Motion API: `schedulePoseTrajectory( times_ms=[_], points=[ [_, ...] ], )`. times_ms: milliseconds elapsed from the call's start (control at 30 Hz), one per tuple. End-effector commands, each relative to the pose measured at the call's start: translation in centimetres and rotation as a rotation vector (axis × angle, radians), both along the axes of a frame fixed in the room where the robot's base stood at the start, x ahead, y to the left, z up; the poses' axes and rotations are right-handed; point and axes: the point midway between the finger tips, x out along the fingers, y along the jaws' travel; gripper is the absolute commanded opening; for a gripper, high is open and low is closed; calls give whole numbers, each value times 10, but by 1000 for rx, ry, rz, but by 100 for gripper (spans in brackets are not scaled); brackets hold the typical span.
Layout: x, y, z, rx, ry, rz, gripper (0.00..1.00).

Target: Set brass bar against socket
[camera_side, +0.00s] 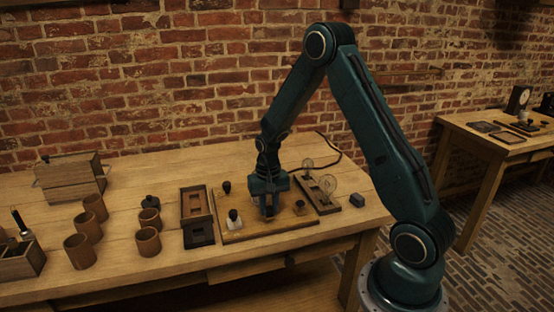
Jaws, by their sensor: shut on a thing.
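My gripper (268,213) points straight down over the wooden base board (285,228) near the middle of the bench. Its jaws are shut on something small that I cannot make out. No brass bar shows clearly; the jaws hide that spot. A small brown round fitting (300,207) stands on the board just right of the gripper; I cannot tell if it is the socket. A white-bodied piece with a dark top (234,219) and a dark knob (227,188) stand on the board's left part. Whether the jaws touch the board is unclear.
A dark framed tray (197,217) and several brown jars (148,242) stand left. A wooden box (70,178) is at the back left.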

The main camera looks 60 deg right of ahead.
Motion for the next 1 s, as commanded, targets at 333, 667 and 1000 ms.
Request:
schedulePoseTrajectory(
  times_ms=[333,667,1000],
  points=[
    [12,-11,1,-3,-6,-1,0],
    [11,-11,0,-3,-6,-2,44],
    [10,-10,4,-1,-3,0,44]
  ],
)
